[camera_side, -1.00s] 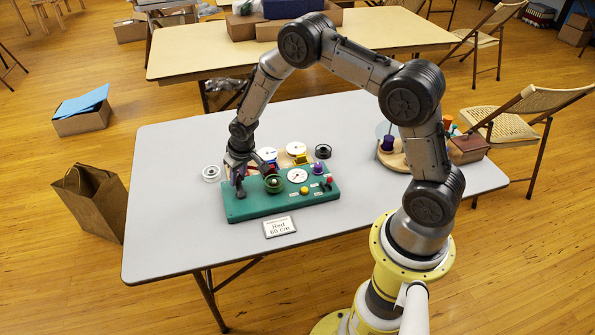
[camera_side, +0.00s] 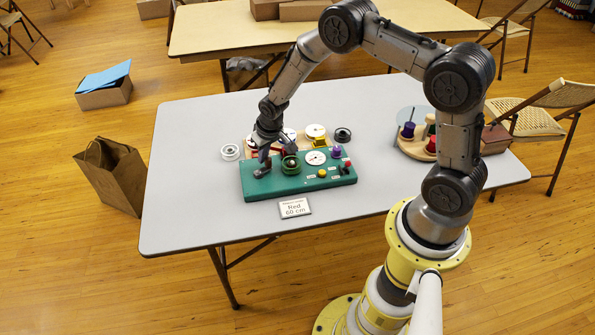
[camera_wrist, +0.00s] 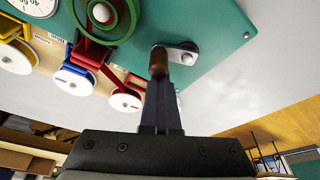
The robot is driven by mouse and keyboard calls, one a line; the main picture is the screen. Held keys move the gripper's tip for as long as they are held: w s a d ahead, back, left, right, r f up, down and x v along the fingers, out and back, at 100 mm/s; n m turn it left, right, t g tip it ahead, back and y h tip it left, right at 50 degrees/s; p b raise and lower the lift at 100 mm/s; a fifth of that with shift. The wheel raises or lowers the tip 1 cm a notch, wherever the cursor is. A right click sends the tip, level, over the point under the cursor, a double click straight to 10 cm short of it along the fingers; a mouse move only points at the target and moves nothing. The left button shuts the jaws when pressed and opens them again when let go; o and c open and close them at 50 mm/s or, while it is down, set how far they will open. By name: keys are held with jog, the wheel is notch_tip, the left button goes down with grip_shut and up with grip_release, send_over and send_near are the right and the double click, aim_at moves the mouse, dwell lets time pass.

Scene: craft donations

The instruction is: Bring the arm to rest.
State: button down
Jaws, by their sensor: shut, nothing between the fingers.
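My gripper (camera_side: 263,163) is over the left end of a green board (camera_side: 325,180) on the grey table. In the wrist view my gripper (camera_wrist: 160,82) has its fingers together, with their tips at a brown crank knob (camera_wrist: 158,60) on a metal arm (camera_wrist: 185,52). I cannot tell whether they touch it. The green board also shows in the wrist view (camera_wrist: 215,25). It carries a green reel (camera_side: 290,164), a white dial (camera_side: 315,157), a yellow knob (camera_side: 322,173) and other small controls.
A card (camera_side: 295,208) reading "Red 60 cm" lies before the board. White reels on coloured holders stand behind it; a loose white reel (camera_side: 230,152) is left and a dark one (camera_side: 343,135) right. A round wooden stand (camera_side: 414,148) holds spools. The table's front left is clear.

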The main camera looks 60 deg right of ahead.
aim_at(270, 168)
jog(key=shift+s, duration=0.6)
jog(key=shift+s+a+f, duration=0.1)
jog(key=shift+s+a, duration=0.15)
jog(key=shift+s, duration=0.35)
jog(key=shift+s+a, duration=0.25)
jog(key=shift+s, duration=0.3)
jog(key=shift+s+a, duration=0.2)
jog(key=shift+a, duration=0.4)
jog(key=shift+s+a, duration=0.2)
jog(key=shift+a, duration=0.4)
jog(key=shift+w+a, duration=0.1)
jog(key=shift+a, duration=0.6)
jog(key=shift+w+a, duration=0.35)
jog(key=shift+a, duration=0.15)
jog(key=c, duration=1.2)
grip_release()
jog(key=shift+c, duration=0.2)
